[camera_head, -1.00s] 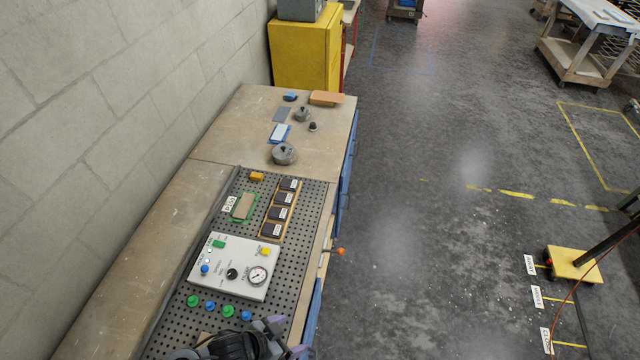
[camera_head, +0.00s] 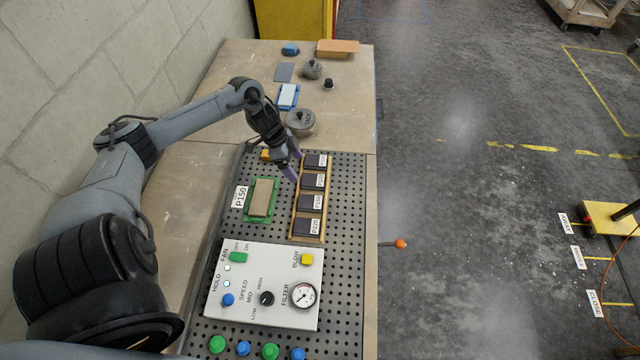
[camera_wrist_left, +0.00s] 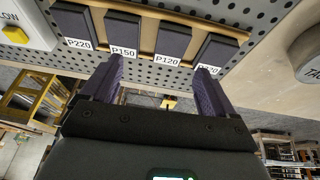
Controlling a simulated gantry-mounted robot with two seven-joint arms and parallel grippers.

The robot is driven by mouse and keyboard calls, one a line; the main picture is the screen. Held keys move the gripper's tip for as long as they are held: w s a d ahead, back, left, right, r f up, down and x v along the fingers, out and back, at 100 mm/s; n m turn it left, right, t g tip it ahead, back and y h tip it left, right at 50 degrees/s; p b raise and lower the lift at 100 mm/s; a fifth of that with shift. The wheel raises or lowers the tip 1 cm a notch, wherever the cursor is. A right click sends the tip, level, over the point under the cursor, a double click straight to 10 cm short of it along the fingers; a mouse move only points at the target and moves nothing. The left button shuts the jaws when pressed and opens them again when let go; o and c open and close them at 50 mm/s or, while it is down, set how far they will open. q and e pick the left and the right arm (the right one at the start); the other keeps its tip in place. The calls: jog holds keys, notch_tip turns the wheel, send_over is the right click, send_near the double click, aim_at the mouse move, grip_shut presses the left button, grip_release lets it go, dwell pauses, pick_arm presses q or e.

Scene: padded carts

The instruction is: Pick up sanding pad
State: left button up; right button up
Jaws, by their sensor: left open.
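Several dark sanding pads stand in a wooden rack (camera_head: 297,236) on the perforated panel. From near to far, the head view shows one pad (camera_head: 307,226), another (camera_head: 311,202), a third (camera_head: 313,180) and the far one (camera_head: 316,160). The left wrist view shows labels P220, P150 and P120 by the pads, such as the P150 pad (camera_wrist_left: 121,30) and P120 pad (camera_wrist_left: 172,42); the last label is partly hidden by a finger. My left gripper (camera_head: 295,165) is open and empty, with purple fingers close to the rack's far end. My right gripper is out of view.
A green holder (camera_head: 249,213) with a tan pad and a P150 sign lies left of the rack. A control box (camera_head: 270,258) is nearer. A round grey weight (camera_head: 301,122) and a blue-and-white block (camera_head: 288,95) lie beyond. A wall runs along the left.

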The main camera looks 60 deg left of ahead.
pick_arm(q)
jog(key=w, duration=0.1)
jog(key=b, duration=0.2)
send_over(312, 180)
jog(key=s+a, duration=0.1)
jog(key=s, duration=0.1)
jog(key=shift+w+f, duration=0.2)
jog(key=shift+f, duration=2.45)
jog(key=shift+a+b+x, duration=0.2)
jog(key=shift+b+x, duration=0.25)
jog(key=shift+x, duration=1.95)
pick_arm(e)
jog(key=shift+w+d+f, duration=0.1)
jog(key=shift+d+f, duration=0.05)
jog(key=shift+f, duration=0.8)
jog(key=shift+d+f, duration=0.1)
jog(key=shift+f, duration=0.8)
pick_arm(q)
jog(key=shift+w, duration=0.1)
jog(key=c, duration=1.1)
jog(key=shift+r, duration=0.1)
